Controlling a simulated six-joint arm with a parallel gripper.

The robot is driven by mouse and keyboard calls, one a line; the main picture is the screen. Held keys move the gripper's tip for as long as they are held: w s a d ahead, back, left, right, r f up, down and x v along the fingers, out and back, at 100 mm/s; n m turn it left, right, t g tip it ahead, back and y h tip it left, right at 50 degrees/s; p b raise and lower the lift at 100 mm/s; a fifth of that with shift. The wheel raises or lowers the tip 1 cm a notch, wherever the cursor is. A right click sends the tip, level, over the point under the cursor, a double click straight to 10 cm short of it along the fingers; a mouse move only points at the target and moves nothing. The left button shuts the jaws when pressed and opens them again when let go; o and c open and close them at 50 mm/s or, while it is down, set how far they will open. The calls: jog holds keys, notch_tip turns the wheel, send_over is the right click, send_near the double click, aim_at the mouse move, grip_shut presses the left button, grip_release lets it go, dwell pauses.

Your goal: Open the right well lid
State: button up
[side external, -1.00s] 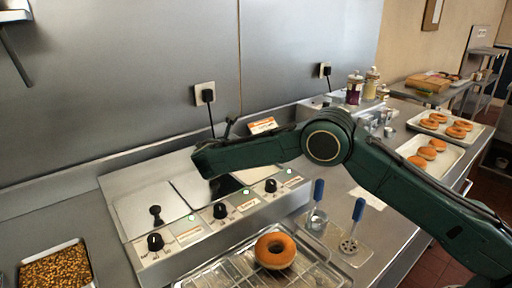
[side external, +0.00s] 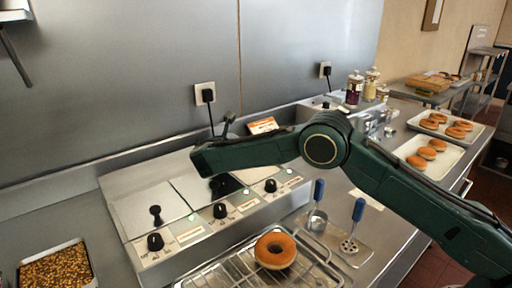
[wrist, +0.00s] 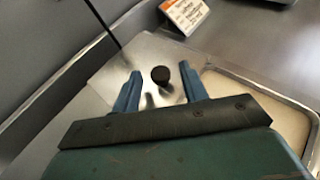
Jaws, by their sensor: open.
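My gripper's two blue fingers (wrist: 162,90) are open in the wrist view. A black round knob (wrist: 160,75) on a flat metal lid (wrist: 110,72) shows between and just beyond the fingertips, with no clear contact. A cream-coloured, rounded rectangular well (wrist: 255,112) lies uncovered to the right of this lid. The middle lid (side external: 197,187) is partly covered by my arm.
A price card (wrist: 185,14) stands behind the lid. Black dials (side external: 220,210) line the unit's front. A glazed doughnut (side external: 275,250) sits on a wire rack (side external: 225,272) in front.

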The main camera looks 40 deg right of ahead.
jog(key=v, duration=1.3)
jog(key=shift+s+a+r, duration=0.2)
jog(key=shift+s, duration=0.05)
jog(key=shift+d+r+m, duration=0.4)
jog(key=shift+d+r, duration=0.05)
jog(key=shift+r, duration=0.05)
jog(key=s+d+r+m+g+y, duration=0.2)
jog(key=s+d+r+m+y, duration=0.4)
jog(key=s+d+r+m, duration=0.65)
jog(key=s+d+f+m+g+y, duration=0.1)
jog(key=s+f+m, duration=0.2)
jog(key=s+m, duration=0.4)
jog(key=s+d+f+m+g+y, duration=0.1)
jog(key=s+f+m, duration=0.3)
jog(key=s, duration=1.8)
jog(key=m+y, duration=0.1)
jog(key=m, duration=0.1)
jog(key=shift+s+m+y, duration=0.3)
jog(key=shift+s+m, duration=0.05)
jog(key=shift+s, duration=0.05)
